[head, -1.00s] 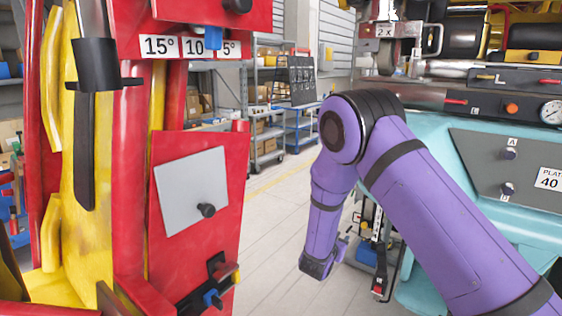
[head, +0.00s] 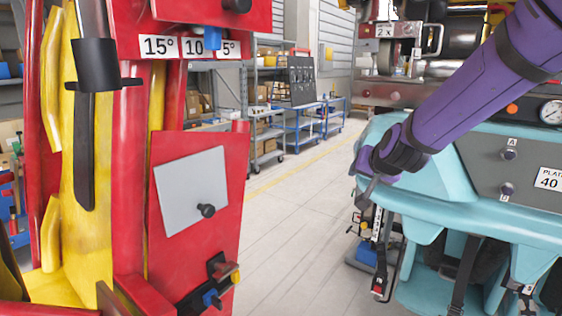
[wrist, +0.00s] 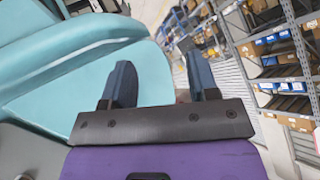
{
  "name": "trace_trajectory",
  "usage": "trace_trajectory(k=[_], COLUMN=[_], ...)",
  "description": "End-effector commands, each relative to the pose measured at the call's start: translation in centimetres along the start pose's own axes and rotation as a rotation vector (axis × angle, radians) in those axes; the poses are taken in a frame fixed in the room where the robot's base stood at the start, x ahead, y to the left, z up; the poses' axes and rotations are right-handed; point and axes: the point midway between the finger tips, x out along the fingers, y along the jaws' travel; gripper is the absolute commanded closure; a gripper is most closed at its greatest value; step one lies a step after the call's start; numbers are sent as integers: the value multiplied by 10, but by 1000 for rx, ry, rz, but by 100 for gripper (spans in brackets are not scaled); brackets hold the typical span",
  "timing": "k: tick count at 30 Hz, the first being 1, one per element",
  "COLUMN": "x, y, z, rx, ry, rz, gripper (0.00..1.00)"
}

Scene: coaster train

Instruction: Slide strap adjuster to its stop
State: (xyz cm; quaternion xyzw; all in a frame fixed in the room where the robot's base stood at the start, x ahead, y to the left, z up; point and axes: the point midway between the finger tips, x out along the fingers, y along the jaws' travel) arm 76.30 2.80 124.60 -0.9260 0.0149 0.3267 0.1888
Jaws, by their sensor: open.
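My gripper (wrist: 163,78) shows in the wrist view with its two dark blue fingers apart and nothing between them. In the head view the purple end of my arm (head: 382,158) is at the left end of the teal coaster car (head: 400,198), above the floor. Black straps (head: 463,275) hang below the car's teal edge at the lower right. A small buckle-like part (head: 527,290) sits on one strap; I cannot tell whether it is the strap adjuster. No strap or adjuster shows clearly in the wrist view, where the teal car body (wrist: 100,62) fills the left.
A red and yellow frame (head: 130,190) with a grey plate (head: 190,190) stands close on the left. A grey panel with knobs (head: 507,170) is on the car. Shelves (head: 264,100) and a blue cart (head: 312,118) are farther back. The floor between (head: 285,220) is clear.

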Motion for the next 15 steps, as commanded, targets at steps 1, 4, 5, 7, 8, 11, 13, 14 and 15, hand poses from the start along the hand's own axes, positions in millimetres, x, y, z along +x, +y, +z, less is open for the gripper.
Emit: trace_trajectory(k=[1,4,5,7,8,11,13,14,15], x=[-19,-53,-63,-87,-97,-130,-153,-163,-176], y=[2,7,9,14,17,26,34,38,43], z=[-3,-1,1,4,6,14,22,26,31], rx=[-12,-46,-56,-82,-93,-131,-158,-170,-185], ry=[-14,-62,-76,-107,-120,-164,-195,-207,-224], rz=[-12,-27,-30,-35,-36,-33,-25,-21,-14], gripper=[46,46,46,46,46,46,46,46,46])
